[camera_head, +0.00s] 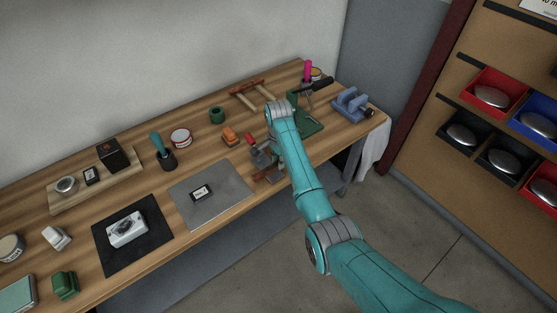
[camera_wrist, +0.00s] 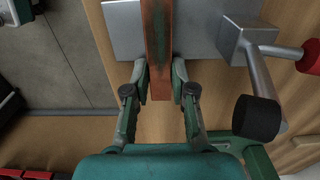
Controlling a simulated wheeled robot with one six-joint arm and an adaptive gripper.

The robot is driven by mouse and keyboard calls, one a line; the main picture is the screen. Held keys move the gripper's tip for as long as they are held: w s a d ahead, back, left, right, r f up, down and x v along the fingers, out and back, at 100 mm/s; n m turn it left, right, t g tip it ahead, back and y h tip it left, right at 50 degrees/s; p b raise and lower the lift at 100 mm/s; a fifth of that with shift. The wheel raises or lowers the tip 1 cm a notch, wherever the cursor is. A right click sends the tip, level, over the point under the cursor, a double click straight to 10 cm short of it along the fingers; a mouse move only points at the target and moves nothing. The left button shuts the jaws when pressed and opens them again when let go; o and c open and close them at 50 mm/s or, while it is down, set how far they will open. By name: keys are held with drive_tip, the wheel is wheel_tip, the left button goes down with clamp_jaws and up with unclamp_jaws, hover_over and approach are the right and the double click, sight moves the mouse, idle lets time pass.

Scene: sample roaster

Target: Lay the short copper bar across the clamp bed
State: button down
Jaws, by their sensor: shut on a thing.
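The short copper bar (camera_wrist: 158,45), brown with dark green patches, runs up the middle of the wrist view. My gripper (camera_wrist: 160,82) is shut on its near end, one finger on each side. The bar passes over a flat grey metal plate (camera_wrist: 122,28), which looks like the clamp bed; I cannot tell whether it touches it. Beside it on the right is the clamp's grey arm with a black tip (camera_wrist: 258,117) and a red handle (camera_wrist: 310,57). In the head view the clamp (camera_head: 258,156) is partly hidden by my arm, and my gripper is hard to make out.
Beyond my arm are a green stand (camera_head: 312,124) and a blue vise (camera_head: 351,104). An orange block (camera_head: 230,136), a green ring (camera_head: 217,115) and a wooden frame (camera_head: 250,93) lie behind the clamp. A grey mat (camera_head: 218,202) lies to its left. The bench's front edge is close.

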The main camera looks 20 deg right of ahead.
drive_tip(key=c, duration=0.9)
unclamp_jaws()
drive_tip(key=shift+f, duration=0.1)
wheel_tip(320, 180, up, 12)
drive_tip(key=shift+r, duration=0.1)
